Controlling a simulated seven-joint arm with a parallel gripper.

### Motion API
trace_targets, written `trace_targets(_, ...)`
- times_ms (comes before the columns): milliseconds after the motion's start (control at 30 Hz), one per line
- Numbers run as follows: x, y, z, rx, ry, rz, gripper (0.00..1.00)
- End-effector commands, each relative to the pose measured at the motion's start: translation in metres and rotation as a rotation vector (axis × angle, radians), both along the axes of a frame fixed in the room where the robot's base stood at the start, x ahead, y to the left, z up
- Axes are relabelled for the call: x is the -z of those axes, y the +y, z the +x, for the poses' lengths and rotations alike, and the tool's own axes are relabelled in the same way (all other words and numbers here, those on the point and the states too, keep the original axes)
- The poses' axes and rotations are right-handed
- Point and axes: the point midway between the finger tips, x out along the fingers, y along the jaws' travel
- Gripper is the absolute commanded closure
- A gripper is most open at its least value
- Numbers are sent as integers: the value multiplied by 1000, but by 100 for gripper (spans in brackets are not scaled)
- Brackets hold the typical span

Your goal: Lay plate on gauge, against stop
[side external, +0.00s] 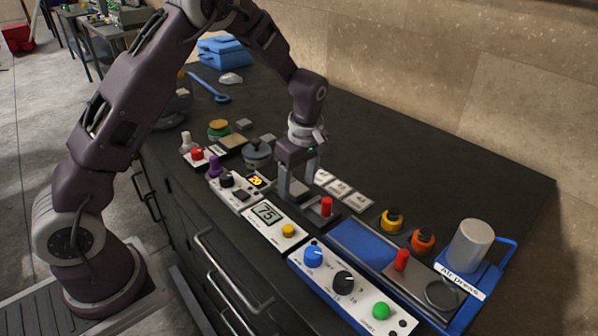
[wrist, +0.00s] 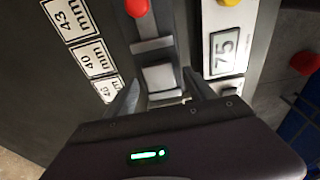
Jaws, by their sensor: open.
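A small grey square plate (wrist: 160,78) lies on the dark bed of the gauge, between my fingers in the wrist view. The gauge's white panel (wrist: 222,50) reads 75; this panel also shows in the side view (side external: 268,222). A lighter cross strip (wrist: 152,45), possibly the stop, crosses the bed beyond the plate, with a dark band between them. I cannot tell whether the plate touches a stop. My gripper (side external: 297,192) is open, pointing down low over the gauge, with one finger on each side of the plate. In the side view the fingers partly hide the plate.
A red knob (side external: 326,206) stands at the gauge's end, close to my gripper. White millimetre label cards (side external: 343,189) lie behind it. The blue press (side external: 470,262) is at the right.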

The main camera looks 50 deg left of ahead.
Motion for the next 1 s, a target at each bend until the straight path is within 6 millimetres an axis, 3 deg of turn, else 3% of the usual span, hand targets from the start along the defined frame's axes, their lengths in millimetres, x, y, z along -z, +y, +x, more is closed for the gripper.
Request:
trace_targets(200, -58, -9, 1, 1, -8, 0, 37)
trace_targets(400, -100, -15, 1, 1, -4, 0, 37)
trace_targets(733, -123, -19, -8, 44, -13, -16, 37)
trace_targets(867, -172, -28, -54, 312, -77, -74, 37)
trace_targets(1000, -217, -45, -140, 776, -190, -58, 37)
